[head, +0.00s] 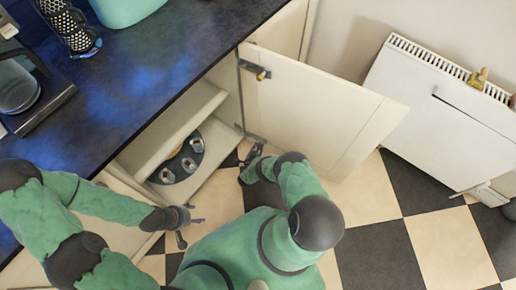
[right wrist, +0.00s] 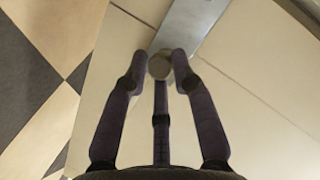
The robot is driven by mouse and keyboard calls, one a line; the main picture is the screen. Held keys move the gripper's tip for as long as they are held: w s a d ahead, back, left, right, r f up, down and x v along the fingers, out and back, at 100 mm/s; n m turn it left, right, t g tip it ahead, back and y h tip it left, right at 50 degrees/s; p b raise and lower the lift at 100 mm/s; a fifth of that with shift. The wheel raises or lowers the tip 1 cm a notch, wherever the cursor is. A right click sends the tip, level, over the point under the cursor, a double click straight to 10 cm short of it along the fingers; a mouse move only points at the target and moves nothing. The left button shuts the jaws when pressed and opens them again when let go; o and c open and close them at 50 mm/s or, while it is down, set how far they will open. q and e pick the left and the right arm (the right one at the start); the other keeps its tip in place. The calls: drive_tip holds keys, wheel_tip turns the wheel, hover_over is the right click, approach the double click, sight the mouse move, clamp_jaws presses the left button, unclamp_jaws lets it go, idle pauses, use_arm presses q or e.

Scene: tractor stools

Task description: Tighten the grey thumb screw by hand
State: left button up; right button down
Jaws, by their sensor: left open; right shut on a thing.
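The grey thumb screw (right wrist: 160,67) shows in the right wrist view as a small round knob in front of a grey metal hinge plate (right wrist: 193,22). My right gripper (head: 250,158) is low beside the bottom of the open cabinet door. Its fingers are shut on the screw, with fingertips on both sides and one finger below. In the head view the screw is too small or hidden to make out. My left gripper (head: 181,222) is open and empty, in front of the cabinet, away from the screw.
The cream door (head: 320,110) stands open, with an upper hinge (head: 255,71). A round dark tray (head: 163,176) with several metal items sits inside the cabinet. A dark counter (head: 130,70) lies above. A white radiator (head: 440,110) stands at right. Checkered floor (head: 370,200) is open.

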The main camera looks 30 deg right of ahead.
drive_tip(key=shift+a+f, duration=0.1)
drive_tip(key=m+t, duration=0.2)
drive_tip(key=m, duration=0.1)
drive_tip(key=shift+s+m+y, duration=0.1)
drive_tip(key=shift+m+y, duration=0.2)
drive_tip(key=shift+y, duration=0.1)
drive_tip(key=c, duration=1.3)
unclamp_jaws()
